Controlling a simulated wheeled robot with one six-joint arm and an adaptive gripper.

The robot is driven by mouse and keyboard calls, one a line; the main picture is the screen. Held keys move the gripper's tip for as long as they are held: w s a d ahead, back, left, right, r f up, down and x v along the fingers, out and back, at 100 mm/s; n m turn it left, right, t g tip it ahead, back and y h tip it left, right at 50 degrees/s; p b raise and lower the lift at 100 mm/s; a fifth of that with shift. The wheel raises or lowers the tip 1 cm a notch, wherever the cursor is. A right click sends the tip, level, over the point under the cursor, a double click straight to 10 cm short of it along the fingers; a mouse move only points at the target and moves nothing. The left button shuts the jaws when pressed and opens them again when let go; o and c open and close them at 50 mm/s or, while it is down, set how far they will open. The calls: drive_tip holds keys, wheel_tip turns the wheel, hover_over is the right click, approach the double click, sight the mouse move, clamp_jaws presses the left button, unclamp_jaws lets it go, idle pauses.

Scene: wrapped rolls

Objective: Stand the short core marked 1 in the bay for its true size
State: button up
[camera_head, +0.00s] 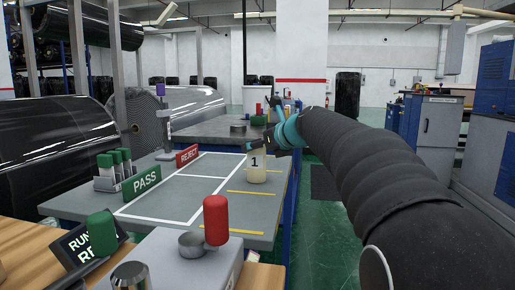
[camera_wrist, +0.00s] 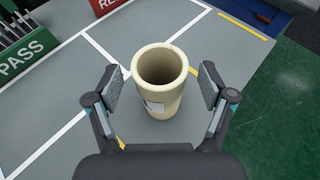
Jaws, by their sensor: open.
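The short core marked 1 (camera_head: 256,168) is a cream hollow tube standing upright on the grey table (camera_head: 150,207), near its right side. In the wrist view the core (camera_wrist: 160,100) stands between my two fingers, its open top facing the camera and part of its label showing. My gripper (camera_wrist: 163,88) is open, with a pad on each side of the core and a visible gap at both sides. In the head view my gripper (camera_head: 262,142) is at the core's upper part. White lines mark bays on the table, and yellow lines lie at the right.
A green PASS sign (camera_head: 141,184) and a red REJECT sign (camera_head: 188,156) stand on the table. Green floor lies to the right.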

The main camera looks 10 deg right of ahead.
drive_tip(key=v, duration=1)
drive_tip(key=shift+s+d, duration=0.15)
drive_tip(key=shift+s, duration=0.2)
drive_tip(key=shift+r, duration=0.1)
